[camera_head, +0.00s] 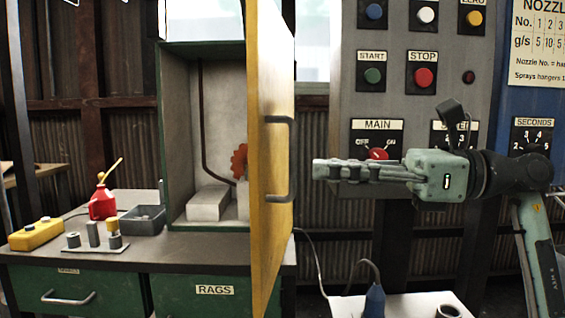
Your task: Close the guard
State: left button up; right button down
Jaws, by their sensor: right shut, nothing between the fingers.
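The guard is a yellow hinged door (270,75) on a green-edged cabinet (205,120). It stands open, swung out toward me and seen nearly edge-on, with a grey bar handle (290,160) on its right face. The cabinet interior shows a red toothed wheel (240,162), partly hidden by the door, and pale blocks. My right gripper (318,169) is shut and empty. Its fingers point left, just right of the handle, and appear apart from it. My left gripper is not in view.
A control panel (395,105) with buttons and a MAIN switch stands behind my right gripper. A white surface (410,303) is at bottom right.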

aim_at(259, 167)
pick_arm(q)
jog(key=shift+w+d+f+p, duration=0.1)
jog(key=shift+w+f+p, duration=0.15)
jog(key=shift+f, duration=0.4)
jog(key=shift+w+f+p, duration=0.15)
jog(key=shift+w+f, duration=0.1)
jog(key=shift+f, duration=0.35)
pick_arm(e)
jog(key=a, duration=0.4)
jog(key=w+a, duration=0.1)
jog(key=a, duration=0.1)
jog(key=shift+w+a, duration=0.1)
jog(key=shift+a, duration=0.2)
jog(key=shift+a, duration=0.1)
